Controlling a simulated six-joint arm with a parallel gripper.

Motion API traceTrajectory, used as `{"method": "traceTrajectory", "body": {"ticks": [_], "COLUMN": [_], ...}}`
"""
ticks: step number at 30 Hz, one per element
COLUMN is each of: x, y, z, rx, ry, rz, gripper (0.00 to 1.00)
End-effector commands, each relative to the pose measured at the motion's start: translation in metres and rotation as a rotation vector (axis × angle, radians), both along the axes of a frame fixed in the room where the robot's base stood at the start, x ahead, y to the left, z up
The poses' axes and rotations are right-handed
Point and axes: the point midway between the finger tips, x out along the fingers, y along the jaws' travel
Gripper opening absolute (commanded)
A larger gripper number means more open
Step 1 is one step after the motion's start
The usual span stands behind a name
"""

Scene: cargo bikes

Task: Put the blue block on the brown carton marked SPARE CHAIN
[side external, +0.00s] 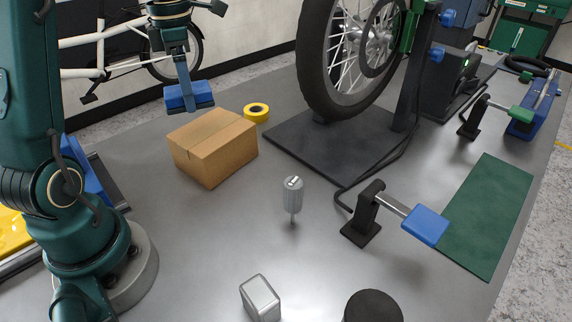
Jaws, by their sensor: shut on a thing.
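The blue block (178,98) is held in my gripper (191,98) in the side external view. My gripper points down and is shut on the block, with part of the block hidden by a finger. The brown carton (213,148) sits closed on the grey bench below and slightly right of the block. The block is up in the air near the carton's far left top edge, apart from it. How far over the carton it is, I cannot tell. No SPARE CHAIN marking can be read on the visible sides.
A yellow tape roll (256,112) lies just behind the carton. A wheel (318,100) stands on a dark base plate (335,150) to the right. A grey-handled tool (292,195) stands in front.

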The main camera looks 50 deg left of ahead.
Motion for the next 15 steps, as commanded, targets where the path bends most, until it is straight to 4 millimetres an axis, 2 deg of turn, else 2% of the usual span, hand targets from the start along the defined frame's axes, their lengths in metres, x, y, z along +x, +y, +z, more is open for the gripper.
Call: {"method": "traceTrajectory", "body": {"ticks": [3,6,10,15], "x": [0.016,0.023,0.025,0.025], "y": [-0.012,-0.017,-0.019,-0.019], "z": [-0.012,-0.017,-0.025,-0.05], "rx": [-0.001,-0.001,-0.001,-0.002], "ry": [0.001,0.001,0.001,0.003], "rz": [-0.004,-0.001,0.001,0.002], "gripper": [0.12,0.12,0.12,0.12]}}
